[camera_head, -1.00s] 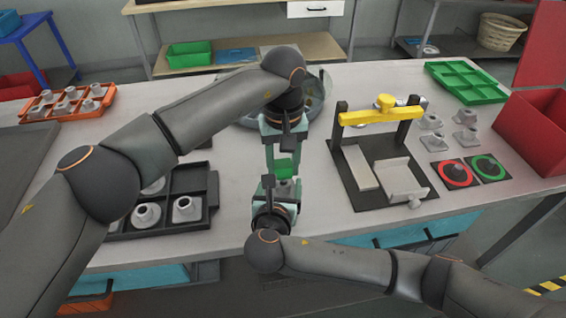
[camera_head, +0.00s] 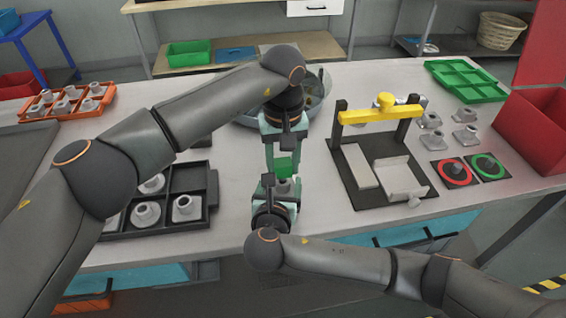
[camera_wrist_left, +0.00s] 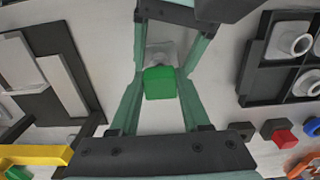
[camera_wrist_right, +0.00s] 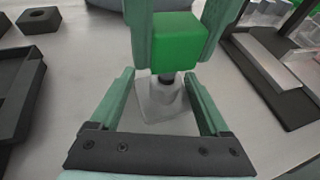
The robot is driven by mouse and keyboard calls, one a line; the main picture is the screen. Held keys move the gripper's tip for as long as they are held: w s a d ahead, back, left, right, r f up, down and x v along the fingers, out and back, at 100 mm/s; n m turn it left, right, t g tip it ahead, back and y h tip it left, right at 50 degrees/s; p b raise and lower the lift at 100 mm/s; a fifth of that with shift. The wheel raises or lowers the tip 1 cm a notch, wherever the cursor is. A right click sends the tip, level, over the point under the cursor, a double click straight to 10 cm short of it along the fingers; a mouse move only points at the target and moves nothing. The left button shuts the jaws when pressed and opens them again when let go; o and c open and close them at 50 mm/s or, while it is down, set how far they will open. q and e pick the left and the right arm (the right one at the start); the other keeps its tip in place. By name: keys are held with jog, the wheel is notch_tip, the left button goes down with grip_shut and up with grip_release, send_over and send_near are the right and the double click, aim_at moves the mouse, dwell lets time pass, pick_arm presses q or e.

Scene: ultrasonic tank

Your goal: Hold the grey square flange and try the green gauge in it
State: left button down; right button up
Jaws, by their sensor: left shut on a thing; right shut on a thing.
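The green gauge (camera_head: 284,167) has a block-shaped green handle, held between the fingers of my left gripper (camera_head: 283,160), which reaches in from above. In the right wrist view a short dark pin points from the green handle (camera_wrist_right: 178,40) toward the collar of the grey square flange (camera_wrist_right: 163,103). The pin's end meets the collar's mouth; I cannot tell how far it is inside. My right gripper (camera_wrist_right: 160,95) is shut on the flange, its fingers either side. In the left wrist view the flange (camera_wrist_left: 161,52) shows just beyond the green handle.
A black tray (camera_head: 185,224) with several grey flanges stands left. A black fixture with a yellow bar (camera_head: 380,115) stands right, beside red-ring (camera_head: 455,173) and green-ring (camera_head: 488,167) mats. A round basin (camera_head: 325,90) lies behind my left gripper. An orange tray (camera_head: 68,115) sits far left.

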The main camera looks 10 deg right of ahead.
pick_arm(q)
jog(key=shift+f, duration=0.5)
pick_arm(e)
jog(key=shift+s+f, duration=0.2)
jog(key=shift+f, duration=0.15)
dwell(0.7)
pick_arm(q)
jog(key=shift+r, duration=2.65)
pick_arm(e)
jog(key=o, duration=1.2)
jog(key=shift+o, duration=0.7)
jog(key=shift+w, duration=0.1)
jog(key=shift+r, duration=0.1)
jog(key=shift+w, duration=0.1)
jog(key=shift+r, duration=0.1)
